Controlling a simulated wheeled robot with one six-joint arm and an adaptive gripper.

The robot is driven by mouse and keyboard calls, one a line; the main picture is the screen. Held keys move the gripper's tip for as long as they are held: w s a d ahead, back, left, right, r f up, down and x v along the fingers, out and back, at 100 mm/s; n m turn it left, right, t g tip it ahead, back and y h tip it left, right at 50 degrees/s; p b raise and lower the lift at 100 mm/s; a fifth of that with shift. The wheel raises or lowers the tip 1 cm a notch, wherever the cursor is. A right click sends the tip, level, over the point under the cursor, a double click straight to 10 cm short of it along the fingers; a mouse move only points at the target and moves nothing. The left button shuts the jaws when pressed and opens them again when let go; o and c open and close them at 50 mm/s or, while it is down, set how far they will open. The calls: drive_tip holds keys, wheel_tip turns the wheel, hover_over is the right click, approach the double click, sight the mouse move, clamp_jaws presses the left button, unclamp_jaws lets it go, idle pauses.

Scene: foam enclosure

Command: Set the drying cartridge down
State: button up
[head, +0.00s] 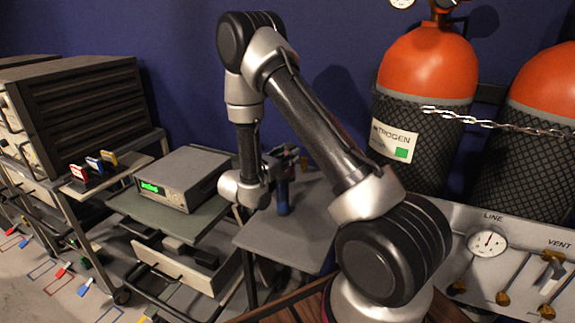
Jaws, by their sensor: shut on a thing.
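My gripper (284,166) is partly in view beyond my wrist, over a grey tabletop (313,228) in the middle of the head view. It is shut on a dark blue upright cylinder (283,197), which looks like the drying cartridge. The cartridge's lower end appears at or just above the tabletop. I cannot tell from this view whether it touches. The fingers are small and dark here, and they hide the cartridge's upper part.
A grey instrument with a green display (180,178) stands on a cart to the left. Red, blue and yellow tagged pieces (95,164) sit farther left. Chained nitrogen cylinders (428,110) and a gauge panel (515,250) stand at right. The tabletop's front is bare.

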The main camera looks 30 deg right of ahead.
drive_tip(key=shift+f, duration=1.3)
drive_tip(key=o, duration=1.1)
drive_tip(key=shift+f, duration=0.15)
drive_tip(key=shift+s+a, duration=0.1)
drive_tip(key=shift+a, duration=0.1)
drive_tip(key=v, duration=0.7)
drive_tip(key=shift+s, duration=0.1)
drive_tip(key=shift+r, duration=0.2)
